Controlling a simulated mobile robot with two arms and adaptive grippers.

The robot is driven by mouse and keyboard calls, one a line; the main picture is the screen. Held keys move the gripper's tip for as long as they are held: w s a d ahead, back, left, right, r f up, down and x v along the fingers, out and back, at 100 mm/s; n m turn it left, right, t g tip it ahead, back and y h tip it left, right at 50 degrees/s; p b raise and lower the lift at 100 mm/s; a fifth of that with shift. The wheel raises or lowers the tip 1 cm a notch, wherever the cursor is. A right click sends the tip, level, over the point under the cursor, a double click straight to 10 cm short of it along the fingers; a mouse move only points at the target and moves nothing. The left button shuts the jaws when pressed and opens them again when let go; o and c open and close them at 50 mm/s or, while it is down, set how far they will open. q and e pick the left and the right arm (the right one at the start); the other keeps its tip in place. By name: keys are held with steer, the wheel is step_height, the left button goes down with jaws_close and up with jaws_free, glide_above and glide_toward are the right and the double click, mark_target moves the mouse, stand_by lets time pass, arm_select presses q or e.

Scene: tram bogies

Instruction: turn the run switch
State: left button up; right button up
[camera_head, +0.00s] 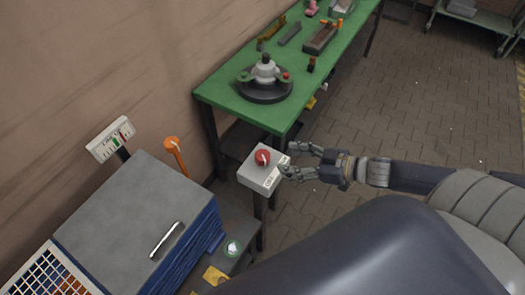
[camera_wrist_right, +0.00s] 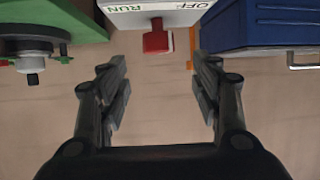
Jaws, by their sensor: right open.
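The run switch is a red knob (camera_head: 262,157) with a pale mark, on top of a white box (camera_head: 258,178) on a dark post. In the right wrist view the red knob (camera_wrist_right: 156,40) juts from the white box (camera_wrist_right: 155,15), which carries the words RUN and OFF. My right gripper (camera_head: 287,160) is open, with its fingers at the right edge of the box. In the right wrist view the gripper (camera_wrist_right: 158,75) has its fingers spread wide, with the knob ahead between them and apart from both. My left gripper is not in view.
A green workbench (camera_head: 225,87) with a round black fixture (camera_head: 265,87) stands behind the box. A blue cabinet with a grey top (camera_head: 130,205) is at the left, with an orange-topped post (camera_head: 172,143) behind it. Tiled floor (camera_head: 400,110) is clear at the right.

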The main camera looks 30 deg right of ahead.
mark_target(265, 156)
steer(key=x, duration=0.8)
steer(key=shift+w+f+p, duration=0.1)
steer(key=shift+w+p, duration=0.3)
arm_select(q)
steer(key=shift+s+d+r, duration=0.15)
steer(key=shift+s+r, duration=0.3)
arm_select(e)
steer(key=shift+x, duration=1)
steer(key=shift+s+f, duration=0.1)
steer(key=shift+s, duration=0.05)
steer(key=c, duration=1.1)
